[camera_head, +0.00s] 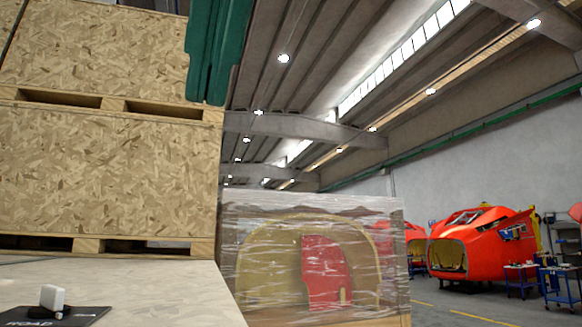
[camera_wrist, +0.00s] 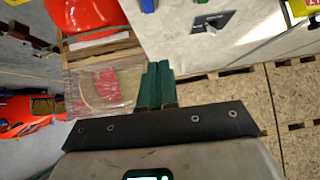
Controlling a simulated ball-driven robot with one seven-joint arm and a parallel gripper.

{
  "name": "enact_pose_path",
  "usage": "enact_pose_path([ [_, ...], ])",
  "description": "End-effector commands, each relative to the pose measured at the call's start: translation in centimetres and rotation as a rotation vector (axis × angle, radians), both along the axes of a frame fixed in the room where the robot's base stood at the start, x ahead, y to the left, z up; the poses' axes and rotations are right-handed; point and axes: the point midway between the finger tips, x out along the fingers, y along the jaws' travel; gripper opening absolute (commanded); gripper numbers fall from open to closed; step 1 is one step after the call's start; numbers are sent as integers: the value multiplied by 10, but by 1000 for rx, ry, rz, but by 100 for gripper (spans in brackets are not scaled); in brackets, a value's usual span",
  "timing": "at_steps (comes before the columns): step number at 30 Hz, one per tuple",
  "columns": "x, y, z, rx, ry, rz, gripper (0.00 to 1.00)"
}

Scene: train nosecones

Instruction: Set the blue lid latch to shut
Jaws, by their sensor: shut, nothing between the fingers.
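My gripper (camera_wrist: 156,84) shows in the wrist view as two green fingers side by side, shut and empty. In the head view a green part of it (camera_head: 215,50) hangs at the top middle, in front of the crates. A small blue piece (camera_wrist: 148,5) is cut off by the top edge of the wrist view, ahead of the fingers and apart from them. I cannot tell whether it is the lid latch or how it is set. No blue latch shows in the head view.
A pale worktop (camera_head: 130,292) carries a dark plate (camera_head: 75,317) with a white lever (camera_head: 52,298). A yellow object (camera_wrist: 304,8) stands at the wrist view's top right. Stacked wooden crates (camera_head: 105,170) and a film-wrapped crate (camera_head: 312,262) stand behind. Red nosecones (camera_head: 483,245) are far right.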

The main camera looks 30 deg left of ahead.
Motion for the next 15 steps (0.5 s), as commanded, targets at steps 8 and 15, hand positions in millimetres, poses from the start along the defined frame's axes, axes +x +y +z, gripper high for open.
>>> enact_pose_path([
  [8,-2,-7,-18,-95,32,-49,0],
  [15,16,13,-48,-93,31,-47,0],
])
